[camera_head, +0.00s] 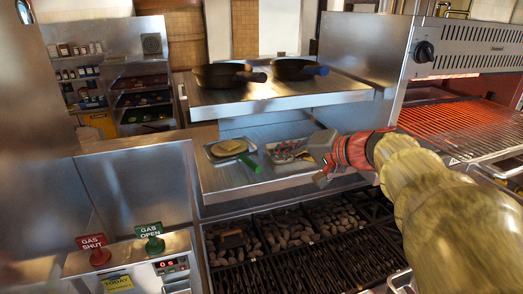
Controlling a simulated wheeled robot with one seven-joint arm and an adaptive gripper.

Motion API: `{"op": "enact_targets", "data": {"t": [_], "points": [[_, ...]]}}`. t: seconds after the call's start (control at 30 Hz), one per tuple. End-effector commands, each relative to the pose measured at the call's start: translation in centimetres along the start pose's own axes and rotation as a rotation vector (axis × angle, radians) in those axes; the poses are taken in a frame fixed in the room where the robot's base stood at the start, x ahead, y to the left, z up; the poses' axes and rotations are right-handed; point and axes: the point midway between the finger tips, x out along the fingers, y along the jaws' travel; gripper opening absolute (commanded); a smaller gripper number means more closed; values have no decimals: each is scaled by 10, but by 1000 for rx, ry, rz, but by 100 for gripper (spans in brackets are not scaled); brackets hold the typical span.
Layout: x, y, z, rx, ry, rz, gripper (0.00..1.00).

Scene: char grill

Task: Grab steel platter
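Two shallow steel platters lie side by side on the lower steel shelf, behind the char grill. The left steel platter (213,158) holds flat tan pieces (229,147), and a green-handled tool (248,163) lies at its right edge. The right steel platter (272,159) holds small reddish and dark pieces (287,150). My gripper (318,181) comes in from the right, just right of the right platter, and covers part of the view there.
The char grill (290,261) with coals lies in front of the lower shelf. An upper steel shelf (280,95) with two dark pans (224,75) overhangs behind. A glowing red grill (455,126) stands at right.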

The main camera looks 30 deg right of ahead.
Motion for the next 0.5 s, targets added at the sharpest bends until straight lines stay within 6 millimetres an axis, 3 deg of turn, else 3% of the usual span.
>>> {"op": "enact_targets", "data": {"t": [0.5], "points": [[0,0,0,-1,1,-1,28]]}}
